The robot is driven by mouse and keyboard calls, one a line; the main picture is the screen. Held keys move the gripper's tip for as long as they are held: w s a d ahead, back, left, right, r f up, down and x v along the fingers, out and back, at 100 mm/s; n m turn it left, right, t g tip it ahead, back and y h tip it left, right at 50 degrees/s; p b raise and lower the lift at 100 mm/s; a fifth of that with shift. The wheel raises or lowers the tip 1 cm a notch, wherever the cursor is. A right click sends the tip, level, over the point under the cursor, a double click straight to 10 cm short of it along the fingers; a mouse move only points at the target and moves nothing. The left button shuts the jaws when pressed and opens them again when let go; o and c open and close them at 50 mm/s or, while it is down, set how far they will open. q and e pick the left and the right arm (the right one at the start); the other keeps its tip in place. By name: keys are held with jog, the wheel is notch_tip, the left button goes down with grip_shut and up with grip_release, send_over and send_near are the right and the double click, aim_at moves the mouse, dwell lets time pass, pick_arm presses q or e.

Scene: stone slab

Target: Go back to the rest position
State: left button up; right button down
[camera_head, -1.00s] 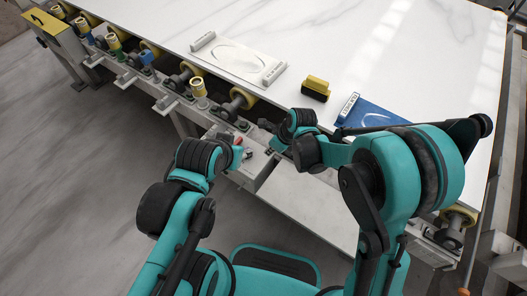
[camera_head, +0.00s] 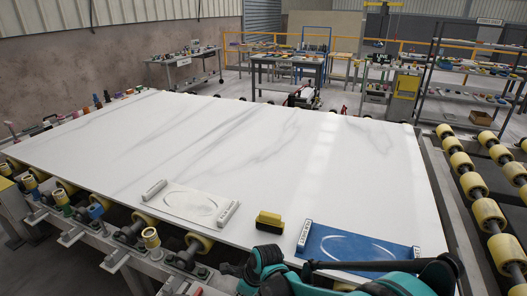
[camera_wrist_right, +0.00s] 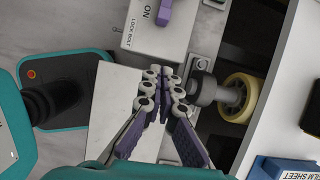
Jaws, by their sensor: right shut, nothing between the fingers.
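My right gripper (camera_wrist_right: 161,90) shows in the right wrist view with its fingers together and nothing held between them. It is beside the slab's edge, over a pale flat surface, with a grey box marked "LOCK BOLT" and "ON" (camera_wrist_right: 160,32) just beyond the fingertips. A purple handle (camera_wrist_right: 165,12) stands on that box. In the head view only teal and black links of my right arm show at the bottom right; the gripper itself is hidden. My left gripper is in neither current view.
The white veined slab (camera_head: 250,150) fills the middle. Near its front edge lie a white plate with an oval (camera_head: 190,203), a yellow and black block (camera_head: 269,222) and a blue film sheet (camera_head: 350,247). Yellow rollers (camera_head: 488,214) run at right. Tables and shelves stand behind.

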jog(key=s+d+r+n+t, duration=0.1)
jog(key=d+r+n+t, duration=0.1)
jog(key=d+r+n, duration=0.45)
jog(key=s+d+r+n+t+h, duration=0.1)
jog(key=s+d+r+n, duration=0.1)
jog(key=s+d+n, duration=0.2)
jog(key=s+d+r+n+t+h, duration=0.1)
jog(key=s+d+r+n, duration=0.2)
jog(key=d+n, duration=0.3)
jog(key=s+d+r+n+t+h, duration=0.1)
jog(key=s+d+n, duration=0.3)
jog(key=d, duration=0.7)
jog(key=shift+s+r+n+t+h, duration=0.3)
jog(key=shift+r+n+h, duration=0.2)
jog(key=shift+r, duration=0.4)
